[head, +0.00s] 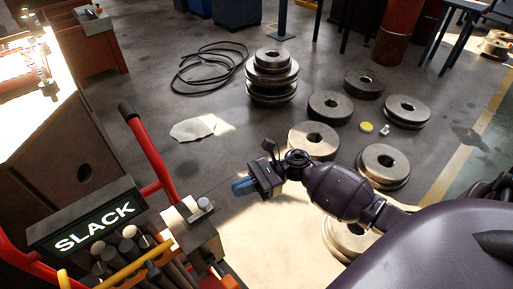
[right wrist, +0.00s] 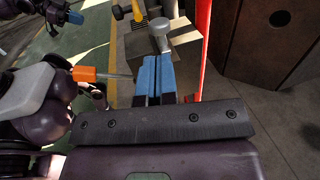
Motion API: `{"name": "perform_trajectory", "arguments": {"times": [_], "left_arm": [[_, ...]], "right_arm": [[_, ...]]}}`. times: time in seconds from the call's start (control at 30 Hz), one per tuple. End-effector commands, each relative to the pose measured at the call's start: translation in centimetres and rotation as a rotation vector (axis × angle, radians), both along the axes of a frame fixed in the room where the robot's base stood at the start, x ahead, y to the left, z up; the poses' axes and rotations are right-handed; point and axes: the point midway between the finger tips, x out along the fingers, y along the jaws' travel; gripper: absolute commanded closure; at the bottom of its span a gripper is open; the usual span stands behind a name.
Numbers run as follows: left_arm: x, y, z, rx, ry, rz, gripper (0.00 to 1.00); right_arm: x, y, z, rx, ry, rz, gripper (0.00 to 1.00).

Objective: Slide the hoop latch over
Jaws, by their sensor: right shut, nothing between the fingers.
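A steel bracket with a round-headed pin (head: 204,204) sits at the right corner of the cart marked SLACK (head: 95,228). I cannot tell for sure which part is the hoop latch; no clear hoop shape shows. My right gripper (head: 243,186) is shut and empty, its blue fingertips up and to the right of the bracket, apart from it in the head view. In the right wrist view the blue fingers (right wrist: 153,78) point towards the pin (right wrist: 160,32). Part of my left gripper (right wrist: 74,18) shows there at the upper left; its opening is unclear.
A red tube handle (head: 150,150) rises behind the bracket. An orange-handled tool (right wrist: 84,74) is left of the fingers. Steel rollers (head: 314,141) and a cable coil (head: 212,68) lie on the floor beyond.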

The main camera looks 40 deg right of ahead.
Motion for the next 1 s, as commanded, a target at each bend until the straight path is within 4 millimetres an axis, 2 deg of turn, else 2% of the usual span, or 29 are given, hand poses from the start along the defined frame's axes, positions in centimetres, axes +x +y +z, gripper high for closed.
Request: {"name": "perform_trajectory", "arguments": {"times": [0.03,0.2,0.4,0.87,1.0], "left_arm": [[0.0,0.0,0.0,0.0,0.001,0.0,1.0],[-0.1,0.0,0.0,0.0,0.002,0.001,1.0],[-0.1,0.0,-0.1,-0.001,0.004,0.0,1.0],[-0.1,0.0,-0.1,-0.001,0.004,0.0,1.0],[-0.1,0.0,-0.2,0.0,0.005,0.0,1.0]], "right_arm": [[0.2,1.0,0.1,0.003,-0.003,0.001,1.0],[0.7,3.5,0.1,0.003,-0.001,0.001,1.0],[1.1,5.3,0.1,0.002,-0.001,0.0,1.0],[1.1,5.8,0.0,0.0,0.0,0.0,1.0],[1.1,6.9,0.0,0.001,0.0,0.001,1.0]]}}
